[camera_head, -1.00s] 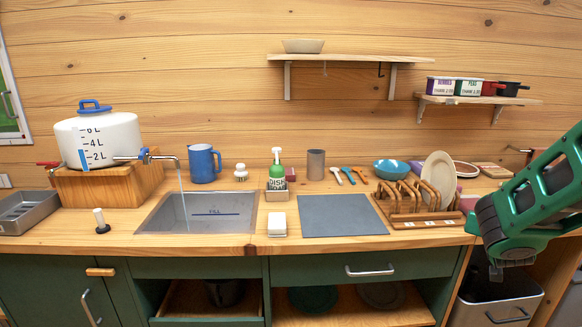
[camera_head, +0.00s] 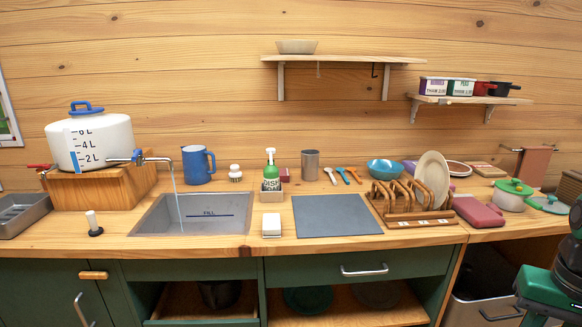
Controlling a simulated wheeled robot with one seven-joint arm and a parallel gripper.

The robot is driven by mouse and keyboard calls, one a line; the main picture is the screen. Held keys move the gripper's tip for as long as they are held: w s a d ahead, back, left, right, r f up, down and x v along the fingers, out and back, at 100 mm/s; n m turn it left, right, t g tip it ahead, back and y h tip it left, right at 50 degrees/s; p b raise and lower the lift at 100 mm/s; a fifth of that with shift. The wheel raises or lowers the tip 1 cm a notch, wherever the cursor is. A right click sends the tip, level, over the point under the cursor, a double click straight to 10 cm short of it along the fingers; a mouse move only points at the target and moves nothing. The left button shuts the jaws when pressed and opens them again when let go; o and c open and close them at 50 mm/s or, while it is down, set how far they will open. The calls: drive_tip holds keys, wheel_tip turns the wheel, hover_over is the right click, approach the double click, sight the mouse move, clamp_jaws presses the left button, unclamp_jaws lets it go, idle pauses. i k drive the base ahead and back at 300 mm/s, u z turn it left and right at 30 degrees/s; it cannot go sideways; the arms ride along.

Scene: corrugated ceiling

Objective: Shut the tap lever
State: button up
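A white water tank (camera_head: 110,140) with a blue lid and level marks stands on a wooden block (camera_head: 92,188) at the left of the counter. A metal tap (camera_head: 158,159) comes out of its right side and carries a small blue lever (camera_head: 138,157). Water (camera_head: 177,200) runs from the spout into the grey sink (camera_head: 150,218). A red handle (camera_head: 38,166) sticks out on the tank's left side. My gripper is not in view. Only green and black parts of my arm show at the lower right edge, far from the tap.
A blue jug (camera_head: 197,165) stands right of the tap, behind the sink. A black-based white peg (camera_head: 94,224) stands at the sink's front left. A soap bottle (camera_head: 270,172), a grey mat (camera_head: 335,216) and a dish rack (camera_head: 412,218) lie further right. The air before the tap is clear.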

sight(136, 152)
drive_tip(key=k, duration=1.3)
drive_tip(key=u, duration=0.5)
drive_tip(key=i, duration=1.95)
drive_tip(key=z, duration=0.25)
